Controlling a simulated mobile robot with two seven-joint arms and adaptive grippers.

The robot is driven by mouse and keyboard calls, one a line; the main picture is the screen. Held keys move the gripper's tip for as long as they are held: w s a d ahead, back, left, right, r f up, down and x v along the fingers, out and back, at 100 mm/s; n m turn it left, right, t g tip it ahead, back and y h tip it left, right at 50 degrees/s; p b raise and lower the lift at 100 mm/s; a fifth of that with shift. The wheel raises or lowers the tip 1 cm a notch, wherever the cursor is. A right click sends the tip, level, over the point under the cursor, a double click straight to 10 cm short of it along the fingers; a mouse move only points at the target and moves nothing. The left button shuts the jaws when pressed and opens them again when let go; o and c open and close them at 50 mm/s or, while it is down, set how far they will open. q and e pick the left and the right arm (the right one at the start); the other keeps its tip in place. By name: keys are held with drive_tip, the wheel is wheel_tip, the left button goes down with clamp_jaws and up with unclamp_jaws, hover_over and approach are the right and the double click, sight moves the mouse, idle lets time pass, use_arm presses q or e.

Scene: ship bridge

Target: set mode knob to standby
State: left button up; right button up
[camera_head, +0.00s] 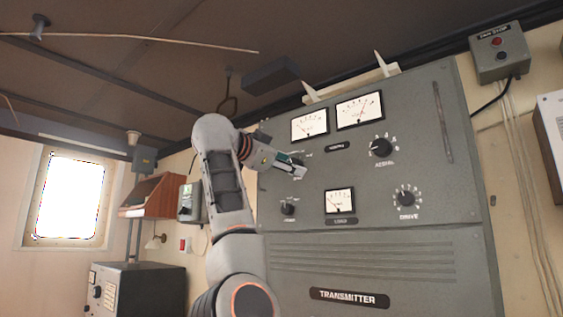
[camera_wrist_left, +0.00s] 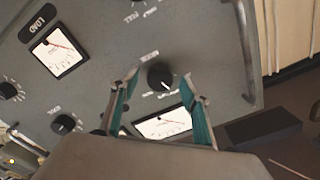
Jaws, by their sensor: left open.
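A round black knob (camera_wrist_left: 160,76) on the grey transmitter panel (camera_head: 365,262) shows in the left wrist view between my fingers. Small white labels surround it, too small to read surely; I take it to be the mode knob. Its white pointer mark points to the lower right in that view. My left gripper (camera_head: 299,166) is at the panel's upper left, below the left meter, and hides this knob in the head view. In the left wrist view its two teal-padded fingers (camera_wrist_left: 160,82) are open, one on each side of the knob. I cannot tell whether they touch it. My right gripper is not in view.
The aerial knob (camera_head: 381,147), drive knob (camera_head: 406,199) and a small lower-left knob (camera_head: 288,208) sit on the same panel. Two upper meters (camera_head: 359,110) and a load meter (camera_head: 339,201) are close by. A vertical handle (camera_head: 442,122) stands at the right.

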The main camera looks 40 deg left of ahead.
use_arm(q)
drive_tip(key=s, duration=1.1)
drive_tip(key=shift+s+a, duration=0.35)
drive_tip(key=shift+a, duration=0.1)
